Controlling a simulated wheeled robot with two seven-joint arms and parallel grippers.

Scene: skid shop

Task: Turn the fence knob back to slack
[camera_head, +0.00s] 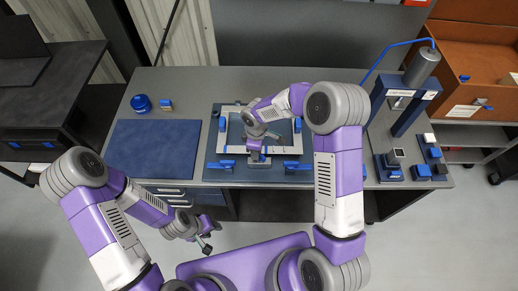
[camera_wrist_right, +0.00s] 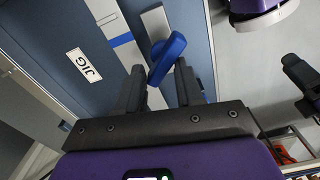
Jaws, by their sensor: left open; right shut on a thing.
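The fence knob (camera_wrist_right: 167,58) is a blue, elongated handle in the right wrist view, set at a slant on the jig. My right gripper (camera_wrist_right: 160,76) has one finger on each side of it and is shut on it.
Blue clamps (camera_head: 227,165) sit on the jig's front side, close to my right gripper. A blue mat (camera_head: 152,147) lies clear on the left of the bench. A blue press frame (camera_head: 407,104) and small blue blocks (camera_head: 421,172) stand at the right.

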